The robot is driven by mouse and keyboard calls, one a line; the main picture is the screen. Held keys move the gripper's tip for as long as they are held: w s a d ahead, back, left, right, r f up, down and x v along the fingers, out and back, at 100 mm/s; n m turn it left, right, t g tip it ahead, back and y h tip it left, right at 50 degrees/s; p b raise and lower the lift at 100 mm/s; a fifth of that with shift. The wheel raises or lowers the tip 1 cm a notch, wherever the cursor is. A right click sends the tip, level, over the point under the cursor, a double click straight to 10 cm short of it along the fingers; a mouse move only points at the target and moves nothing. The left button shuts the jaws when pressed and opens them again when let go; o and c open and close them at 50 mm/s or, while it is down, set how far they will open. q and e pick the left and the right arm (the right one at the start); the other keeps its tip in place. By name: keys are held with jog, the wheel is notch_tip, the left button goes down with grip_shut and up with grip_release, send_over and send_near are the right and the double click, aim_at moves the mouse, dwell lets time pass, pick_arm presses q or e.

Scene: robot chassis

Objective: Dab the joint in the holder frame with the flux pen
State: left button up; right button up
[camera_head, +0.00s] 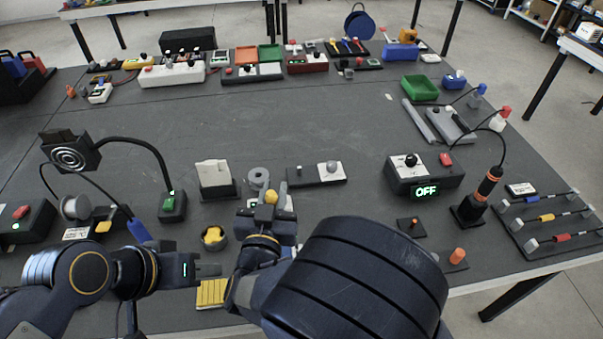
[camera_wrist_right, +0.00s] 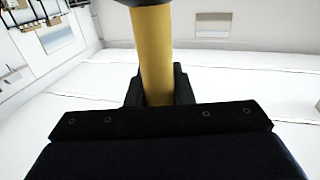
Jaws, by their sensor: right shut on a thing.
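My right gripper (camera_head: 268,215) is shut on a yellow cylinder, which I take to be the flux pen (camera_head: 271,197). The yellow barrel (camera_wrist_right: 154,55) stands between the fingers (camera_wrist_right: 158,88) in the right wrist view; its far end is out of sight. A pale upright panel in a black stand (camera_head: 214,178) is left of and beyond this gripper; it may be the holder frame. I cannot make out a joint on it. My left gripper (camera_head: 207,270) points right, low over the table's near side. Its finger gap is unclear.
A grey roll (camera_head: 259,178) and a black block with a pale knob (camera_head: 331,168) lie beyond the right gripper. A station reading OFF (camera_head: 424,178) and an iron in its stand (camera_head: 484,190) are at right. A fume arm (camera_head: 135,142) arches at left.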

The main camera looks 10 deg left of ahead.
jog(key=shift+s, duration=0.1)
dwell(0.3)
notch_tip(320, 180, down, 8)
jog(key=b, duration=0.7)
jog(key=shift+b, duration=0.3)
jog(key=shift+f+b, duration=0.35)
jog(key=shift+f, duration=0.1)
dwell(0.4)
notch_tip(320, 180, up, 8)
jog(key=p, duration=0.5)
jog(key=shift+f+p, duration=0.15)
jog(key=shift+p, duration=0.25)
jog(key=shift+a, duration=0.1)
